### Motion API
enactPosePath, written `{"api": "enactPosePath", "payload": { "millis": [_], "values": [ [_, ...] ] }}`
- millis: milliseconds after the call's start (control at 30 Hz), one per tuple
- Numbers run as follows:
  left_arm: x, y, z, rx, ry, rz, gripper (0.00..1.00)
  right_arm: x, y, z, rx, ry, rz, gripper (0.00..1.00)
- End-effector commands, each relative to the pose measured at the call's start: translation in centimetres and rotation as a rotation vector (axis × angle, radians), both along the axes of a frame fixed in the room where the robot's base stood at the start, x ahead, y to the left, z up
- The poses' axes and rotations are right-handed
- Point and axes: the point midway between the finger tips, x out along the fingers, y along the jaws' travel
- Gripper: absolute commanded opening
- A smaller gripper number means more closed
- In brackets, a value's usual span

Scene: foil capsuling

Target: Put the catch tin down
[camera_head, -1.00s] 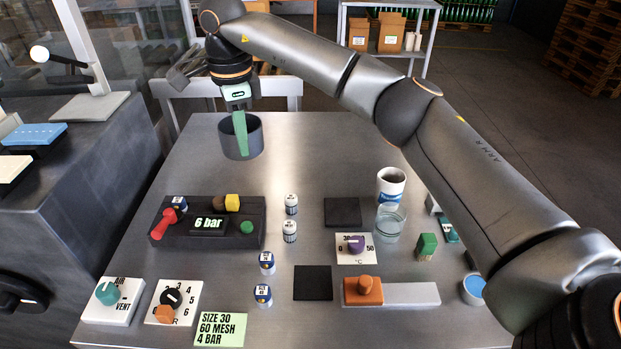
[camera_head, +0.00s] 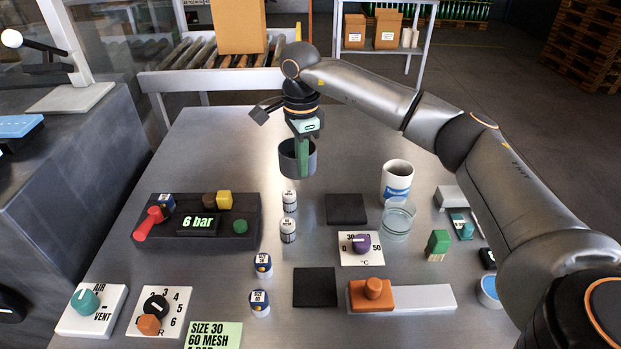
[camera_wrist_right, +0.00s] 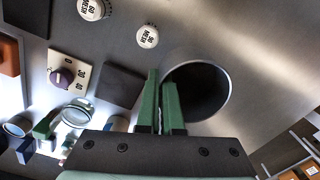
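The catch tin (camera_head: 313,162) is a dark grey open cylinder towards the back middle of the steel table in the head view. My right gripper (camera_head: 304,160) points down at it, its green fingers shut on the tin's wall. In the right wrist view the fingers (camera_wrist_right: 160,110) straddle the near rim of the tin (camera_wrist_right: 222,82), and its dark inside looks empty. The tin is upright; whether its base touches the table I cannot tell. My left gripper is not in view.
Two dark square pads (camera_head: 346,209) (camera_head: 315,287) lie bare on the table (camera_head: 220,150). Small labelled jars (camera_head: 288,230) stand left of them, a white mug (camera_head: 397,180) and a glass (camera_head: 398,218) to the right. A black console (camera_head: 245,205) sits at left. The back left table is clear.

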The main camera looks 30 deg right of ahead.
Motion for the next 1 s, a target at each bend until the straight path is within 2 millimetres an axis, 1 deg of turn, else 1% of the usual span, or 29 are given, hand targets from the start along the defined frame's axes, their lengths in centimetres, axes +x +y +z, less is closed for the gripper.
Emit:
{"api": "enactPosePath", "payload": {
  "millis": [33,267,333,433,533,867,1000],
  "values": [
    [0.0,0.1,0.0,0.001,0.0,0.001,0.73,-0.1,-0.5,-0.5,-0.001,0.001,-0.001,0.0],
    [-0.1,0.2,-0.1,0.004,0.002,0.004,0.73,-0.3,-1.5,-1.8,0.0,0.0,-0.001,0.0],
    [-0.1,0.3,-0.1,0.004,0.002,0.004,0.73,-0.5,-2.0,-2.5,0.0,0.001,-0.002,0.0],
    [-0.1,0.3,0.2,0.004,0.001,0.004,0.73,-0.5,-1.9,-4.1,0.0,0.003,0.001,0.0],
    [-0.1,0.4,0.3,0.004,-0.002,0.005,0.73,-0.4,-1.8,-5.2,0.001,0.0,0.001,0.0],
    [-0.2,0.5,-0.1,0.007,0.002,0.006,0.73,-0.4,-1.8,-5.6,0.001,-0.001,0.001,0.0],
    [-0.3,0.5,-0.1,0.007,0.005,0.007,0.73,-0.4,-1.8,-5.6,0.001,-0.001,0.001,0.15]
  ]
}}
